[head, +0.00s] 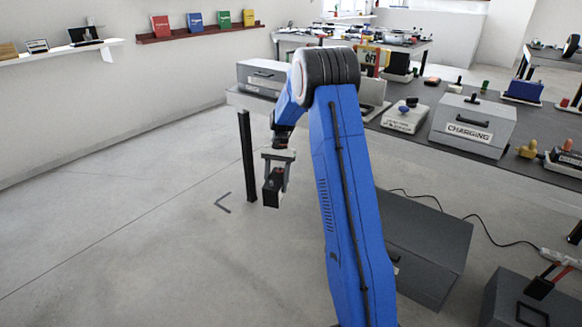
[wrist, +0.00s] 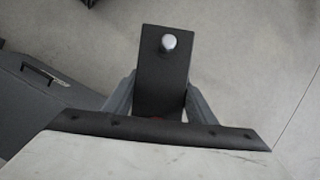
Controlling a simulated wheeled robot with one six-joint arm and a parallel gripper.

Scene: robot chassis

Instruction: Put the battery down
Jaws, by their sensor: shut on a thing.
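The battery (head: 272,190) is a dark, block-shaped thing hanging below my gripper (head: 276,177) in the head view. My gripper is shut on it and holds it in the air over open floor, left of the work table. In the wrist view the battery (wrist: 164,85) is a black block with a round silver knob, between the two grey fingers of my gripper (wrist: 160,102). Its far side is hidden.
The dark work table (head: 425,132) holds a grey CHARGING box (head: 470,128) and several devices. A table leg (head: 248,155) stands right beside my gripper. Grey boxes (head: 425,240) sit on the floor at right. The floor (head: 120,230) at left is clear.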

